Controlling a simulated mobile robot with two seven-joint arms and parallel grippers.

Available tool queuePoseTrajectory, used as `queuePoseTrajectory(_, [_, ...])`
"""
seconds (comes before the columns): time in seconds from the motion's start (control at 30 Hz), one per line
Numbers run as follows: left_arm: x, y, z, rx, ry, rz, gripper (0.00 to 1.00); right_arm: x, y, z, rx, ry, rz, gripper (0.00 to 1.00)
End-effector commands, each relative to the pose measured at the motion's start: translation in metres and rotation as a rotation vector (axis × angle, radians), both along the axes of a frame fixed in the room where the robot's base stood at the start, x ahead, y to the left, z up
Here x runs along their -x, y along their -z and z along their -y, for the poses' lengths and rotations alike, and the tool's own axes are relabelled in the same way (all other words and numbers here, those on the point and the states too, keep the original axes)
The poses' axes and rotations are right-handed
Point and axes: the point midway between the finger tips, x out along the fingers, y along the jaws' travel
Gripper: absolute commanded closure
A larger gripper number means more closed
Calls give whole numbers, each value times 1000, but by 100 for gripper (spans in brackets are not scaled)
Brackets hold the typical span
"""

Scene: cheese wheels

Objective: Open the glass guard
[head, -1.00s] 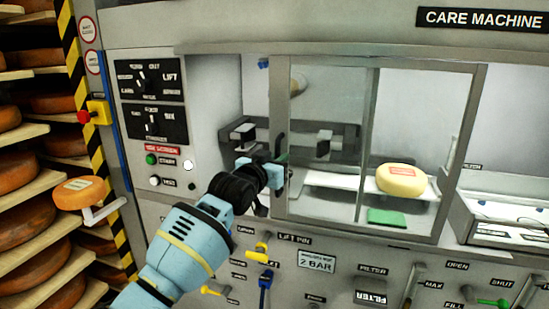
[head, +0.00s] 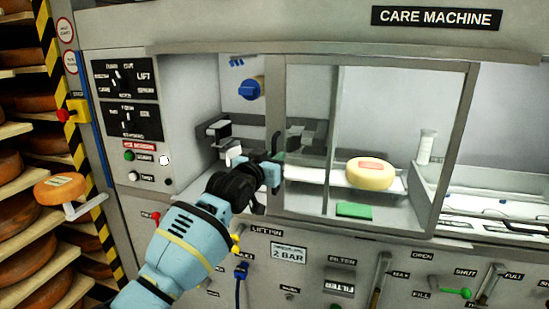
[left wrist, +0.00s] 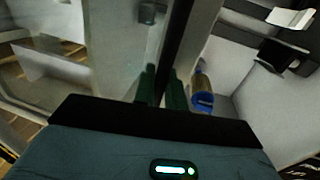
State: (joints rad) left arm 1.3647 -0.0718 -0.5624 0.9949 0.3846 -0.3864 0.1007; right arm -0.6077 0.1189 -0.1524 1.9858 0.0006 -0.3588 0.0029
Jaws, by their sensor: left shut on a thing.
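The glass guard (head: 404,62) is a grey-framed sliding pane on the front of the care machine. It stands partly slid to the right, with an open gap at its left that shows a blue knob (head: 250,89) inside. My left gripper (head: 276,168) is shut on the handle at the guard's left edge. In the left wrist view its green fingertips (left wrist: 164,88) lie either side of a dark upright bar (left wrist: 179,45). The exact grip is partly hidden. My right gripper is in neither view.
A yellow cheese wheel (head: 370,174) sits behind the glass, above a green pad (head: 354,210). A white bottle (head: 426,147) stands right of it. Shelves of cheese wheels (head: 50,247) are at the left. Levers and hoses line the lower panel.

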Motion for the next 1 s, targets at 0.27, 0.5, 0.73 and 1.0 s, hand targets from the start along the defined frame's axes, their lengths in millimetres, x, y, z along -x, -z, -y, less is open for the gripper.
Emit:
queuePoseTrajectory(0.27, [0,2,1,-1,2,-3,100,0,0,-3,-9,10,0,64])
queuePoseTrajectory(0.5, [0,1,1,0,1,-2,70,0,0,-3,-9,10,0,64])
queuePoseTrajectory(0.73, [1,0,0,0,0,0,70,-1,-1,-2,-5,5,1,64])
queuePoseTrajectory(1.0, [18,-3,-10,1,2,3,70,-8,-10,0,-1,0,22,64])
